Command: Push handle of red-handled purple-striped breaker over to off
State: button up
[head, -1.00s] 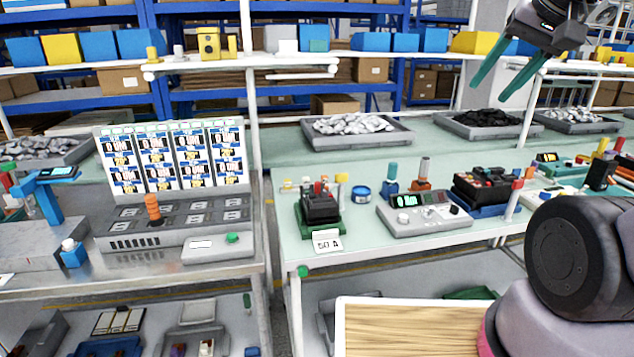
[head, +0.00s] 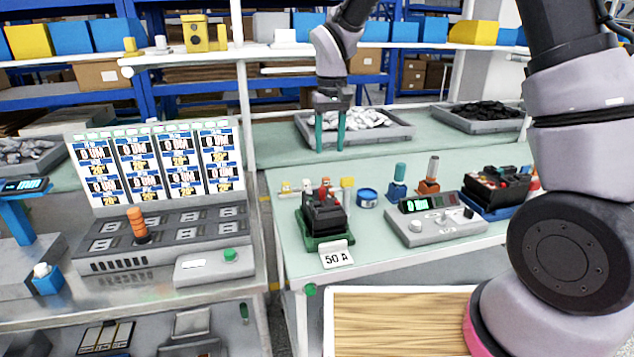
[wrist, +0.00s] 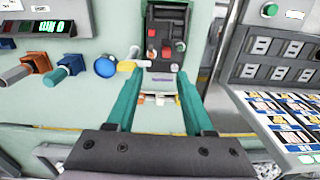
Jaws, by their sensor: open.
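A black breaker (head: 322,215) sits on a green base on the light-green bench, with a red handle (head: 325,187) at its top. In the wrist view the breaker (wrist: 166,60) shows red parts and a small purple strip (wrist: 160,79) near its edge; which way the handle is thrown is too small to tell. My gripper (head: 330,146) is open and empty, its teal fingers pointing down, above and behind the breaker in the head view. In the wrist view my gripper (wrist: 158,70) has a finger on each side of the breaker's near end, apparently not touching.
A "50 A" card (head: 337,255) stands in front of the breaker. A blue round tin (head: 367,197), a grey meter box (head: 433,222) and another black device on a blue base (head: 493,190) stand to the right. A grey test panel (head: 165,235) is on the left.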

aim_at(322, 188)
jog(key=f, duration=0.4)
jog(key=a+f, duration=0.1)
jog(key=f, duration=0.7)
jog(key=shift+w+a+f, duration=0.25)
jog(key=shift+a+f, duration=0.1)
jog(key=shift+f, duration=0.05)
jog(key=shift+s, duration=0.1)
grip_shut()
